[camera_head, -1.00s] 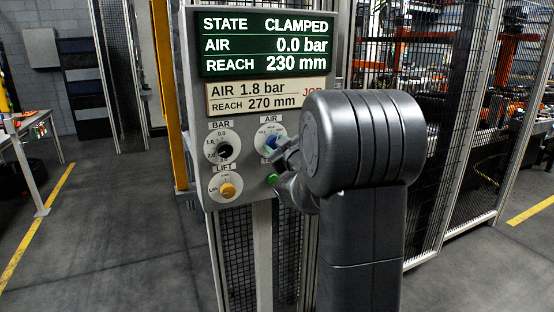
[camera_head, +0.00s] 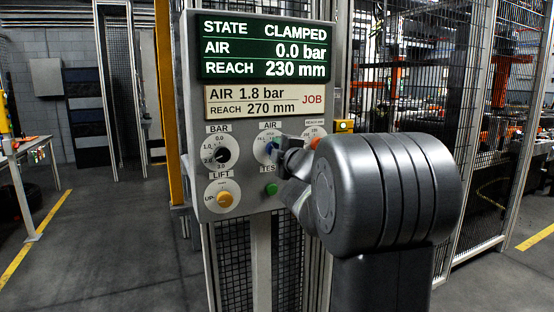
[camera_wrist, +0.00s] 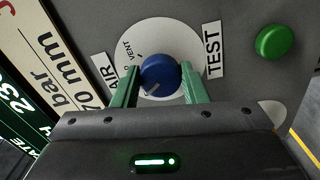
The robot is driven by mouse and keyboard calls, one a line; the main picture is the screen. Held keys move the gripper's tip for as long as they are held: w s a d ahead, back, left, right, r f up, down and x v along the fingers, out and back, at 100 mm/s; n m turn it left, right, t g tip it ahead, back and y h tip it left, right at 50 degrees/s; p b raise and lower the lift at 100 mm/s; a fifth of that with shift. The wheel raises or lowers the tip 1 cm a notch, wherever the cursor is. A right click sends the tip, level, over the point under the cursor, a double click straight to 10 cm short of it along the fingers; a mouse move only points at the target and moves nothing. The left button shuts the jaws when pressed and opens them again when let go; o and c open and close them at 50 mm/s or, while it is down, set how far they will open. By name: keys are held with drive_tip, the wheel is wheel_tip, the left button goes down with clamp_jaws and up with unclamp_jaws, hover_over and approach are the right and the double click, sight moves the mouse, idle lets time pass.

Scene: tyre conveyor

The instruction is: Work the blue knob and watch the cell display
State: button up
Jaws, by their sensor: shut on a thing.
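The blue knob (camera_wrist: 160,75) sits on a white dial under the AIR label, with its pale mark toward the lower left in the wrist view. My gripper (camera_wrist: 163,82) is shut on it, one green finger on each side. In the head view the knob (camera_head: 270,147) is partly hidden by my gripper (camera_head: 278,152). The cell display (camera_head: 265,48) reads STATE CLAMPED, AIR 0.0 bar, REACH 230 mm. The job plate (camera_head: 265,99) below it reads AIR 1.8 bar, REACH 270 mm.
The panel also holds a BAR gauge (camera_head: 221,153), a yellow LIFT knob (camera_head: 224,199), a green TEST button (camera_head: 271,189) and an orange knob (camera_head: 315,143) partly behind my arm. A mesh fence (camera_head: 480,120) stands right. Open floor lies left.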

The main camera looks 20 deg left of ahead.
drive_tip(key=shift+f+n+b, duration=0.1)
drive_tip(key=shift+n+b, duration=0.4)
drive_tip(key=shift+n, duration=0.7)
drive_tip(key=o, duration=1)
drive_tip(key=shift+c, duration=0.2)
drive_tip(key=p+v, duration=0.1)
drive_tip(key=v, duration=1.2)
drive_tip(key=shift+s+d, duration=0.25)
drive_tip(key=shift+d, duration=0.1)
